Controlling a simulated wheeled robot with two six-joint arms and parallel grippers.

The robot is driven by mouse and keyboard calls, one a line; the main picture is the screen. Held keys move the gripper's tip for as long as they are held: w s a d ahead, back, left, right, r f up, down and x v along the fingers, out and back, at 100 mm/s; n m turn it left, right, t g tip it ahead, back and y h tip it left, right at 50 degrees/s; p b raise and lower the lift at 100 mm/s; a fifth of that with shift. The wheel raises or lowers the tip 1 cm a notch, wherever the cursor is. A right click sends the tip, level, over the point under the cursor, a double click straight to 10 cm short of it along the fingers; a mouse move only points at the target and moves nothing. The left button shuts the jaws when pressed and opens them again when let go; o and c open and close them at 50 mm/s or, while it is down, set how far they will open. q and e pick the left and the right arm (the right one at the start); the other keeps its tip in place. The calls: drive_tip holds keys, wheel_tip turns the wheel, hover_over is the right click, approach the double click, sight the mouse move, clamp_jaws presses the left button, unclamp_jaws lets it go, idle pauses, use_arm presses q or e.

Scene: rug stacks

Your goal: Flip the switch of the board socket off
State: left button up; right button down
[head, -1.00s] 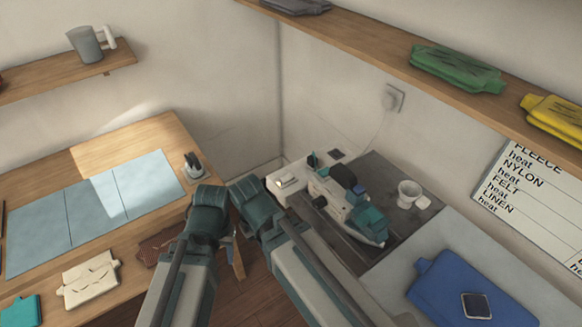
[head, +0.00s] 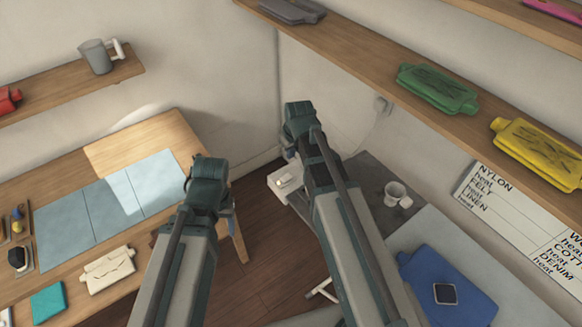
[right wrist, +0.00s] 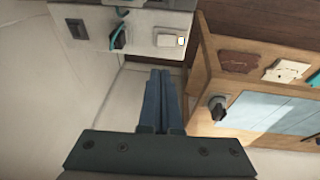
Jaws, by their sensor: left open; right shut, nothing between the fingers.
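The board socket (head: 283,187) is a white box at the left end of the dark ironing surface, beside my right forearm in the head view. In the right wrist view its panel (right wrist: 143,38) shows at the top, with a dark square, a plug with a teal cable and a white switch (right wrist: 170,38) with a small light at its edge. My right gripper's shut, empty fingers (right wrist: 159,75) are below the panel in that view, apart from the switch; in the head view they are hidden. My left gripper (head: 229,202) is open beside the wooden table, its fingers mostly hidden.
The wooden table (head: 135,138) with a pale blue mat (head: 93,215) is on the left. A long shelf (head: 360,65) runs above. My right arm hides the iron.

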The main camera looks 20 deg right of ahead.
drive_tip(key=shift+f, duration=0.2)
drive_tip(key=b, duration=1.2)
approach(290, 175)
drive_tip(key=x, duration=0.5)
drive_tip(key=shift+w+a+f, duration=0.15)
drive_tip(key=shift+w+f, duration=0.05)
drive_tip(key=shift+w, duration=0.05)
drive_tip(key=shift+d+f+b, duration=0.25)
drive_tip(key=shift+f+b, duration=0.35)
drive_tip(key=shift+b, duration=0.15)
drive_tip(key=shift+w+d+f+b, duration=0.15)
drive_tip(key=shift+d+f+b, duration=0.05)
drive_tip(key=shift+f+b, duration=0.3)
drive_tip(key=shift+r, duration=0.3)
drive_tip(key=shift+a+p, duration=0.2)
drive_tip(key=shift+p, duration=0.1)
drive_tip(key=shift+s+a+r, duration=0.2)
drive_tip(key=shift+s+a, duration=0.1)
drive_tip(key=shift+a, duration=0.25)
